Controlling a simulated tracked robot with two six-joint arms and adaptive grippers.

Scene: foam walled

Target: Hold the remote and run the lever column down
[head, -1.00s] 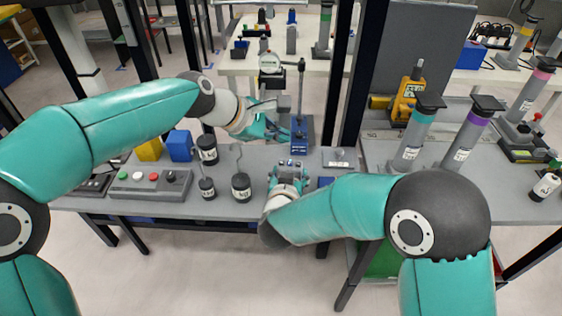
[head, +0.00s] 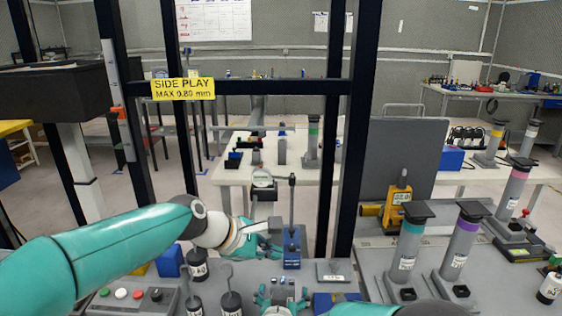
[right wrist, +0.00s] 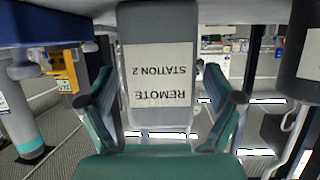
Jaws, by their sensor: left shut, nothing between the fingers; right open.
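The grey remote (right wrist: 160,65), labelled REMOTE STATION 2, fills the middle of the right wrist view, its label upside down. My right gripper (right wrist: 168,105) is open, with one finger on each side of it; contact is not clear. In the head view the remote (head: 283,291) is at the lower edge between the teal fingers of my right gripper (head: 283,299). A blue stand (head: 292,258) with an upright rod is just behind it; I cannot tell whether this is the lever column. My left gripper (head: 272,245) is shut and empty, close to the stand's left side.
A button box (head: 130,300) and dark weights (head: 197,265) are at left. Grey columns with teal (head: 408,245) and purple (head: 465,240) bands stand at right. A black frame post (head: 364,130) rises behind the bench.

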